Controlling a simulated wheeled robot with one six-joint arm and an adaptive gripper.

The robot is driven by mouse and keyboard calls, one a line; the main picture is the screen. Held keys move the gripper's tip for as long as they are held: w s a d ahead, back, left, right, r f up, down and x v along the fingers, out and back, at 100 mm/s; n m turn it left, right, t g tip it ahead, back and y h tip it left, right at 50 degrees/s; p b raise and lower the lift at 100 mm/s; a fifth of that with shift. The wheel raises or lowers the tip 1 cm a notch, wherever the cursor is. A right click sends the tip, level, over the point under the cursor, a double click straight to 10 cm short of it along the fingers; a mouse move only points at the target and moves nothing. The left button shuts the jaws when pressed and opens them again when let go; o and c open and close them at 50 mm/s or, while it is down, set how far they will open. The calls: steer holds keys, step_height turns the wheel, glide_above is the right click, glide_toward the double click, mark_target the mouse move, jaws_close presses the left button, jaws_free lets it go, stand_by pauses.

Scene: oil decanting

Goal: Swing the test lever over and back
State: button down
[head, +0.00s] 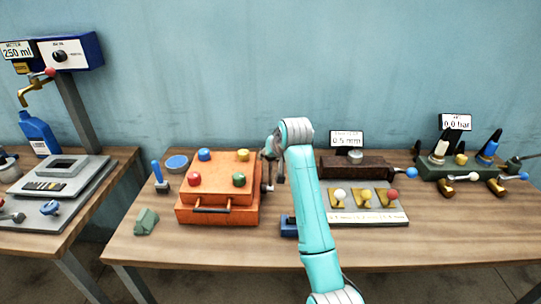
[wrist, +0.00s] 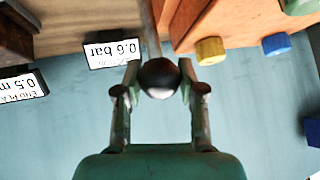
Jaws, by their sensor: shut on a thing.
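The test lever (wrist: 161,78) ends in a dark round knob on a thin grey rod in the wrist view. My gripper (wrist: 160,84) is shut on this knob, one finger on each side. In the head view my gripper (head: 268,172) is beside the right side of the orange box. There the lever is mostly hidden by my gripper and arm. A small sign reading 0.6 bar (wrist: 112,53) shows upside down beside the lever in the wrist view. It is hidden in the head view.
The orange box (head: 217,213) with coloured knobs stands close on the left. A 0.5 mm sign (head: 347,139), a dark block (head: 352,168) and a plate with three knobbed brass pieces (head: 365,216) are right of my arm. A green unit (head: 457,165) stands farther right. The front table edge is clear.

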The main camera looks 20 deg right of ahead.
steer(key=c, duration=0.7)
jaws_free()
steer(key=shift+w, duration=0.1)
steer(key=v, duration=1.2)
